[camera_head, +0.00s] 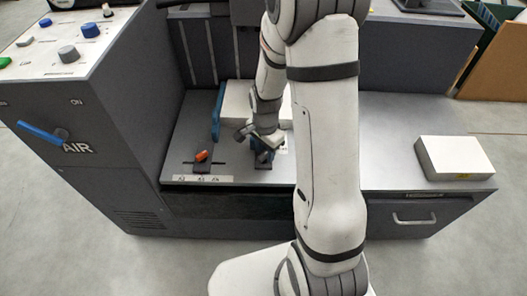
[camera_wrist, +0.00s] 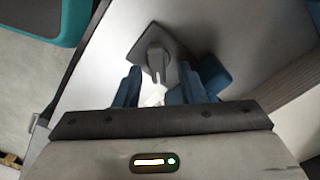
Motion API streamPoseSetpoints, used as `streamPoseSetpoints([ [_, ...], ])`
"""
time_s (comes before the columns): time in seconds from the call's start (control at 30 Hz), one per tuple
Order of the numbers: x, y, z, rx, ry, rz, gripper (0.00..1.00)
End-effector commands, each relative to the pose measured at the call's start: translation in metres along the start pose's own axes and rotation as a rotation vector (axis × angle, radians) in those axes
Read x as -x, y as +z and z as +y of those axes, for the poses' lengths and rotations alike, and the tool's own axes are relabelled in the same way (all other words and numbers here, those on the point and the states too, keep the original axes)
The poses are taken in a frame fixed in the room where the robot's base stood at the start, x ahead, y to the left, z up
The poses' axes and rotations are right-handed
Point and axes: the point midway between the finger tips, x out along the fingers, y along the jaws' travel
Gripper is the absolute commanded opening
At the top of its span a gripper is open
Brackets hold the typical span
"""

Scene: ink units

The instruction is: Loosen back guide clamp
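My gripper (camera_head: 262,152) is low over the grey feed table, pointing down at its front part. In the wrist view its two blue fingers (camera_wrist: 157,82) are apart, with a gap between them. A grey clamp-like part (camera_wrist: 156,58), with a knob or lever on a dark plate, shows just beyond the fingertips, roughly in line with the gap. I cannot tell whether a finger touches it. A blue block (camera_wrist: 214,74) sits close beside the right finger. An orange clamp knob (camera_head: 201,156) on a dark slotted bracket is left of my gripper in the head view.
A white paper stack (camera_head: 238,103) lies behind my gripper, with a blue guide (camera_head: 217,112) along its left side. The control cabinet (camera_head: 110,120) with a blue AIR lever (camera_head: 41,132) rises at left. A white block (camera_head: 455,156) lies on the right side table.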

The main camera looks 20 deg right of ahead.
Motion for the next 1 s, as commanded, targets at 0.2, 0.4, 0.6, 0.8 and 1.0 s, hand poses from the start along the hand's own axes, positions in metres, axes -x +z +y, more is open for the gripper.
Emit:
streamPoseSetpoints([
  [0.2, -0.0001, -0.0002, 0.0002, 0.0, 0.0, 0.0, 0.36],
  [0.4, 0.0, -0.0004, 0.0003, -0.001, 0.0, 0.0, 0.2],
  [0.6, 0.0001, -0.0005, 0.0, -0.001, -0.001, 0.0, 0.04],
  [0.8, 0.0003, 0.0045, -0.0033, -0.001, -0.003, 0.001, 0.0],
  [1.0, 0.001, 0.0006, -0.0029, 0.024, -0.006, 0.003, 0.0],
])
